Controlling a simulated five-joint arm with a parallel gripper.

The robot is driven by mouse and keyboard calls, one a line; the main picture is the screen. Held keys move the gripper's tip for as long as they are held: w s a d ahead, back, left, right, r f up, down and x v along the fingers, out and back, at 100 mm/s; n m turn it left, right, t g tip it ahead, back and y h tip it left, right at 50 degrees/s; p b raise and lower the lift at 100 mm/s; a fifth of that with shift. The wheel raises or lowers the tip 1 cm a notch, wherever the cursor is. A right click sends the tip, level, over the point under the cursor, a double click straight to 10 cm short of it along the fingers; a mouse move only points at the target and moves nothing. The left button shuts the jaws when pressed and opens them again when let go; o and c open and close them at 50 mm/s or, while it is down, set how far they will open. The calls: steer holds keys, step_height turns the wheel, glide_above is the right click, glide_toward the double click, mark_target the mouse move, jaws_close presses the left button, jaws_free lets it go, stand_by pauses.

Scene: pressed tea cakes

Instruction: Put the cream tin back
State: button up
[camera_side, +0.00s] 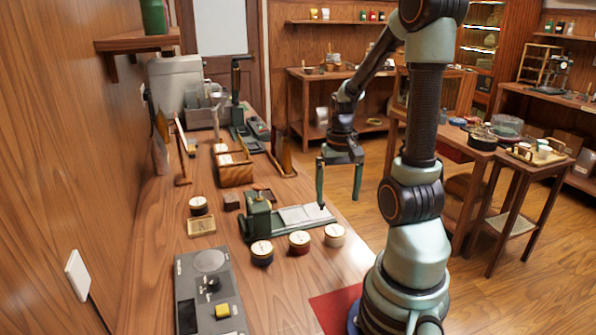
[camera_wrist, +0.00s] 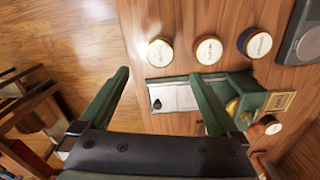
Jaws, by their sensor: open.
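The cream tin (camera_side: 334,236) stands upright on the table at the right end of a row of three round tins, near the table's right edge. In the wrist view the cream tin (camera_wrist: 160,51) is at the top left of the row, just beyond the fingertips. My gripper (camera_side: 338,201) is open and empty, raised above and behind the tins near the table's right edge. In the wrist view its fingers (camera_wrist: 160,76) are spread wide, with the end of the press's pale plate between them. Nothing touches the tin.
The green press (camera_side: 258,217) lies close behind the row. Another dark tin (camera_side: 198,206), a small square tray (camera_side: 201,226) and a grey console (camera_side: 207,290) are further left.

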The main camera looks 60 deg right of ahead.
steer(key=w+a+r+n+t, duration=0.2)
steer(key=w+a+r+n, duration=0.1)
steer(key=a, duration=0.4)
steer(key=w+a+r+n+t, duration=0.1)
steer(key=w+a+r+n, duration=0.2)
steer(key=a, duration=0.5)
steer(key=w+a+r+n+t, duration=0.2)
steer(key=a+r+n, duration=0.3)
steer(key=a, duration=0.3)
steer(key=shift+w+r+t, duration=0.3)
steer(key=shift+w+r, duration=0.25)
steer(key=shift+r, duration=0.25)
